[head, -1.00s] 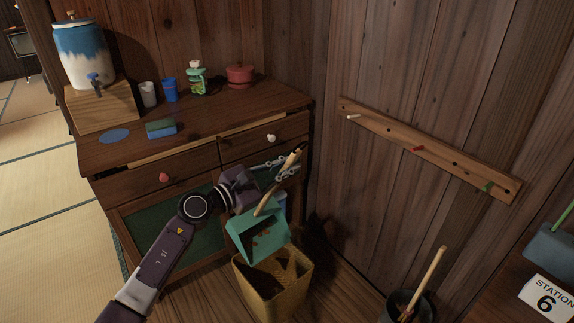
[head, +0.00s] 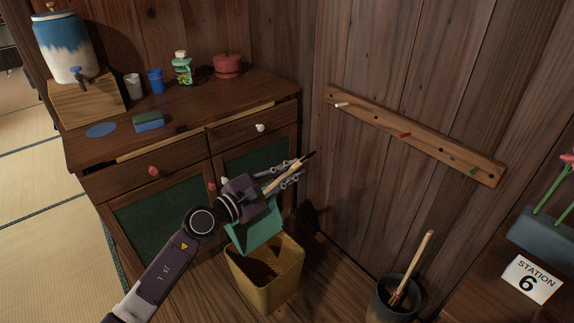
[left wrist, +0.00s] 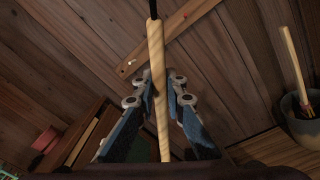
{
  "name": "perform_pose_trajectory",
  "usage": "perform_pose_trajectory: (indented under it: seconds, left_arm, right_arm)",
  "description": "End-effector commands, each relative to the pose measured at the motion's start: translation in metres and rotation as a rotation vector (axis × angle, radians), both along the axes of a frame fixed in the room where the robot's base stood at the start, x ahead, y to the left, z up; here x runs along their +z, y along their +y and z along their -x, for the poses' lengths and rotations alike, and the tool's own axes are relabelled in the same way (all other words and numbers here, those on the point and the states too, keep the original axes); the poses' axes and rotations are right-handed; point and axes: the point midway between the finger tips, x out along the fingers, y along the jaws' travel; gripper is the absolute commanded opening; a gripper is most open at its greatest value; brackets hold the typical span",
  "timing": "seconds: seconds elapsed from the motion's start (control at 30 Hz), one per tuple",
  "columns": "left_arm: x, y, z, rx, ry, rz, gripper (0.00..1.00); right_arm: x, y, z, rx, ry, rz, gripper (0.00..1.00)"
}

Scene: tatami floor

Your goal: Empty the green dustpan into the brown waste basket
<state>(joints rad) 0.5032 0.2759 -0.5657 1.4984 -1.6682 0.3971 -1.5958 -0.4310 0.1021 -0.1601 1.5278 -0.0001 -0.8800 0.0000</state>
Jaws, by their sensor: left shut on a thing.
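My left gripper (head: 284,176) is shut on the light wooden handle of the green dustpan (head: 258,238). The handle (left wrist: 156,75) runs between the fingers in the left wrist view. The pan hangs over the back left rim of the brown waste basket (head: 272,291), steeply tilted with its lower edge toward the opening. My wrist covers the top of the pan. I see no debris on the part of the pan that shows. The inside of the basket is dark, and I cannot tell what lies in it. My right gripper is out of view.
A wooden cabinet (head: 190,122) with a water dispenser (head: 66,48), cups and a sponge (head: 149,121) stands behind on the left. A peg rail (head: 430,143) is on the wall. A dark bucket (head: 388,303) with a wooden-handled tool stands right of the basket.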

Motion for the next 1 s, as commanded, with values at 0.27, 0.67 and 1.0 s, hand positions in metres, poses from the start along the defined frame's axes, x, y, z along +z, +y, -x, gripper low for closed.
perform_pose_trajectory:
  seconds: [0.27,0.67,1.0]
  left_arm:
    - [-0.002,-0.011,0.012,0.000,-0.032,-0.024,0.00]
    - [-0.007,-0.020,0.023,0.000,-0.057,-0.043,0.00]
    - [-0.007,-0.020,0.023,0.000,-0.059,-0.045,0.00]
  right_arm:
    - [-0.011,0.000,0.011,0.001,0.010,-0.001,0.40]
    - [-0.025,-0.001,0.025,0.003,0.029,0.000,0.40]
    - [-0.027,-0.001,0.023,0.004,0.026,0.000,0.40]
